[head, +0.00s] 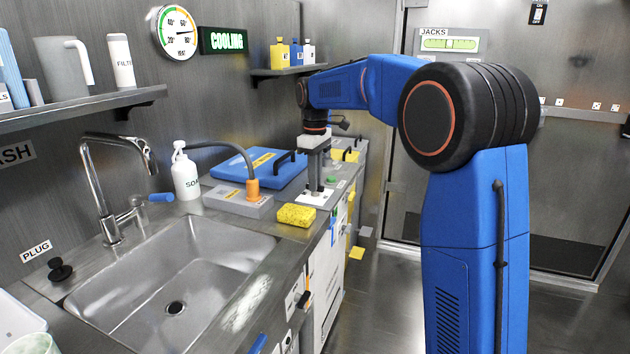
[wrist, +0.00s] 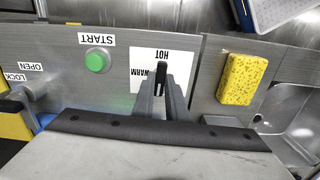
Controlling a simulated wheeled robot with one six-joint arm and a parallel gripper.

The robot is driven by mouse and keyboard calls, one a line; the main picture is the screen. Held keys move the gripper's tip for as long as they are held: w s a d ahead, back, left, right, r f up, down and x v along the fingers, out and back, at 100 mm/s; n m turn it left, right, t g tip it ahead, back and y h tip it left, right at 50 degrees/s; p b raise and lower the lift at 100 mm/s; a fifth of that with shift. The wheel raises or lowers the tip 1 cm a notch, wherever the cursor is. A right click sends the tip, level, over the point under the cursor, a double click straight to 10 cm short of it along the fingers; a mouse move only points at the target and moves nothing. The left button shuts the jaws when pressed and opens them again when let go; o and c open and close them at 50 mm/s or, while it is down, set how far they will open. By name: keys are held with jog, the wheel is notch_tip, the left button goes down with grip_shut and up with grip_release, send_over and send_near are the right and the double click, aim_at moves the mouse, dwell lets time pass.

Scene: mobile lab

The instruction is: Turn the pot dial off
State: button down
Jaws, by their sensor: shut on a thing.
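The pot dial (wrist: 160,72) is a small dark knob on a white plate (wrist: 143,60) set in the grey counter front panel. In the wrist view the plate reads HOT and WARM, upside down; the rest of its lettering is hidden. My gripper (wrist: 163,90) points down at the dial, with its grey fingers shut on the knob. In the head view my gripper (head: 315,188) stands over the same white plate (head: 314,198), and the knob is mostly hidden by the fingers. The direction the dial points cannot be told clearly.
A yellow sponge (wrist: 239,79) lies beside the plate. A green START button (wrist: 97,62) and a LOCK/OPEN lever (wrist: 15,100) are on the other side. In the head view, a grey block with an orange plug (head: 253,190), a blue lid (head: 258,166) and the sink (head: 170,285) are close by.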

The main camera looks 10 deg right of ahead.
jog(key=shift+n, duration=0.4)
jog(key=c, duration=1.8)
grip_release()
jog(key=shift+o, duration=0.2)
notch_tip(320, 180, up, 18)
jog(key=shift+f, duration=0.25)
